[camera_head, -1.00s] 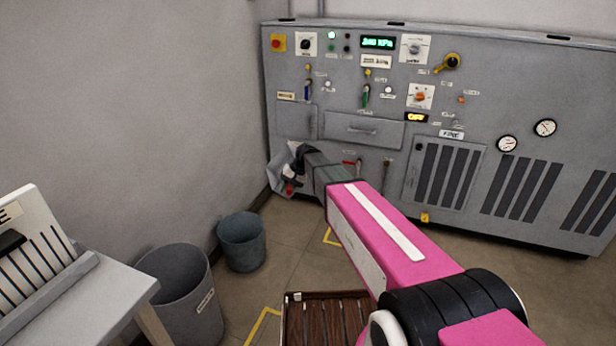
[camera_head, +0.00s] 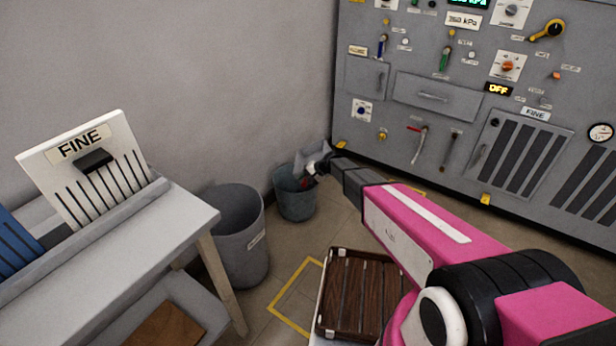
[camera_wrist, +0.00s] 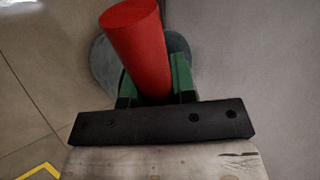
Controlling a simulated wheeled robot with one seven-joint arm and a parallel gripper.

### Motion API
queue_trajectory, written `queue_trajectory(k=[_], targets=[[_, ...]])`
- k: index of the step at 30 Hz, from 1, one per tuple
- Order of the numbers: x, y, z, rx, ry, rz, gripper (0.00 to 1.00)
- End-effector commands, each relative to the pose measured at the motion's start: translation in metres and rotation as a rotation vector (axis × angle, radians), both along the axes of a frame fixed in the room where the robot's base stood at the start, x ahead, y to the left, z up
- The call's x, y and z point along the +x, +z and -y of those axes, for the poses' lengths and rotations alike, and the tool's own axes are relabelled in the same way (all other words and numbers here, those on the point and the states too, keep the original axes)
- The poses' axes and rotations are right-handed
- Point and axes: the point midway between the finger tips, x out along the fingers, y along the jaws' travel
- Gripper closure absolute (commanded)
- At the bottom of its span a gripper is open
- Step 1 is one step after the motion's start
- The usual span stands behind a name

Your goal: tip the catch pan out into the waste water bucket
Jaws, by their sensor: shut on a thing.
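My gripper (camera_wrist: 155,88) is shut on a red cylinder (camera_wrist: 138,45), which looks like a handle, held between green fingers in the wrist view. In the head view a bit of red (camera_head: 307,183) shows at the end of my arm, over the small grey bucket (camera_head: 296,205) by the wall. The bucket's round grey shape also shows behind the red cylinder in the wrist view (camera_wrist: 103,62). I cannot make out the catch pan's body or whether it holds water. A larger grey bin (camera_head: 238,245) with an unreadable label stands left of the small bucket.
The grey machine cabinet (camera_head: 440,100) stands behind at the right. A table (camera_head: 150,240) with a FINE panel (camera_head: 88,165) is at the left. A slatted brown crate (camera_head: 360,290) lies in front. Yellow floor lines (camera_head: 290,290) run beside it.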

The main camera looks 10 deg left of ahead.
Motion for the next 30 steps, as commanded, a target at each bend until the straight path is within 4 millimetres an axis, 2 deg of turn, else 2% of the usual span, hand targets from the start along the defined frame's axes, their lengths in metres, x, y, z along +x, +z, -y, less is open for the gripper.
queue_trajectory(k=[18, 30], targets=[[0.0016, 0.0063, 0.0046, 0.485, 0.000, -0.051, 1.00], [0.0009, 0.0087, 0.0050, 0.547, 0.001, -0.056, 1.00]])
